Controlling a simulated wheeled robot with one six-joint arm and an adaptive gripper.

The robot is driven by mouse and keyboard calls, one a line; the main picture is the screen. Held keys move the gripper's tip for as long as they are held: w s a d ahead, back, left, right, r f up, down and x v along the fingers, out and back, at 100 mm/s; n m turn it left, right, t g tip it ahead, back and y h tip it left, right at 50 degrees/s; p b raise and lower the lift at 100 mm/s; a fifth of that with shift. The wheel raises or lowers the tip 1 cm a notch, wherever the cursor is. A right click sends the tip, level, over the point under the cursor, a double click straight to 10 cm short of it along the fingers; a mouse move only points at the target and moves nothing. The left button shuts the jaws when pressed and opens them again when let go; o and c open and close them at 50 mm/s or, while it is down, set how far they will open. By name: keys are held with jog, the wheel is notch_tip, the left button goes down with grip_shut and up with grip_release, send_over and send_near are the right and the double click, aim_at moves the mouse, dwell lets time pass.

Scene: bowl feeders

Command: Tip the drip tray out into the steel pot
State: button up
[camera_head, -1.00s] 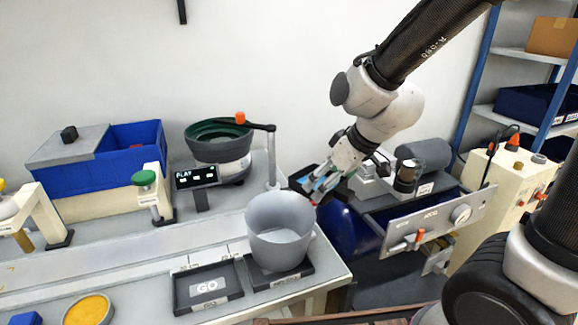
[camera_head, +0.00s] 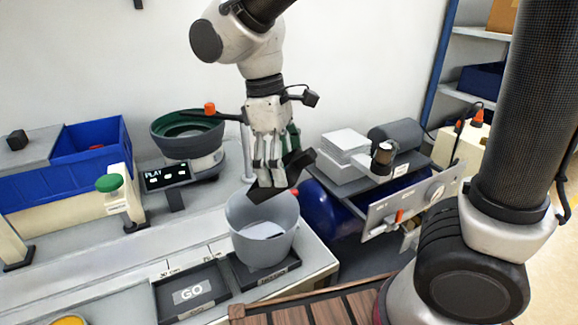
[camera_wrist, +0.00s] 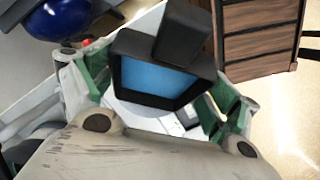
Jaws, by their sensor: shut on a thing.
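The drip tray (camera_head: 296,167) is a small dark tray. My gripper (camera_head: 270,165) is shut on it and holds it above the steel pot, tilted, with its low left end over the pot's mouth. In the wrist view the tray (camera_wrist: 125,50) shows a blue inside between the green finger pads; I cannot tell whether the blue is liquid or lining. The steel pot (camera_head: 262,240) is a grey, open pot standing upright on a dark pad at the bench's right end. Its rim is partly hidden by the tray, and its contents cannot be made out.
A dark GO tray (camera_head: 165,300) lies left of the pot. A green bowl feeder (camera_head: 185,140) with an orange-tipped arm stands behind it. A blue bin (camera_head: 90,150) is at the left. A grey drawer unit (camera_head: 390,215) stands right of the bench, and a wooden slatted surface (camera_head: 300,312) is in front.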

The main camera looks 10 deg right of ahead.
jog(key=a+g+h, duration=0.1)
jog(key=w+g+h, duration=0.1)
jog(key=h, duration=0.1)
jog(key=a+r+h, duration=0.1)
jog(key=shift+w+a+r+g+h, duration=0.1)
jog(key=shift+w+a+g+h, duration=0.15)
jog(key=shift+a+g+h, duration=0.15)
dwell(2.8)
